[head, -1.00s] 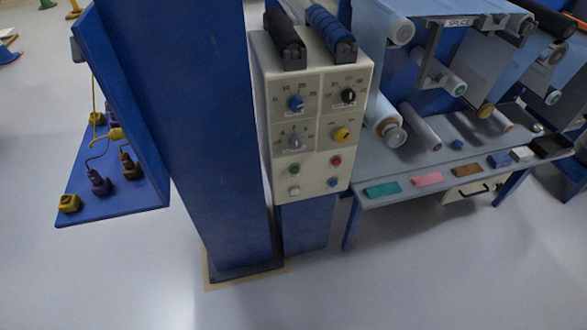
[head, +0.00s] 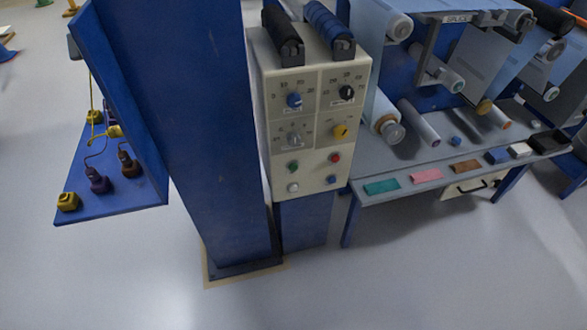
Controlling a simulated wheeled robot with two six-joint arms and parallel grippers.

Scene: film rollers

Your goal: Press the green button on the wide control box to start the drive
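The wide control box (head: 314,112) is cream-coloured and stands upright against the right side of a blue column. Its front carries a blue knob (head: 294,100), a black knob (head: 346,92), a grey knob (head: 294,138) and a yellow knob (head: 341,131). Below them, the green button (head: 293,167) is at the left and a red button (head: 335,158) at the right. Under these are a white button (head: 292,187) and a blue button (head: 331,180). Nothing covers the green button. Neither of my grippers shows in the head view.
The thick blue column (head: 215,140) stands left of the box. A blue shelf (head: 130,194) with plugs is further left. A grey splice table (head: 400,200) with film rollers and coloured blocks is at the right. Open grey floor lies in front.

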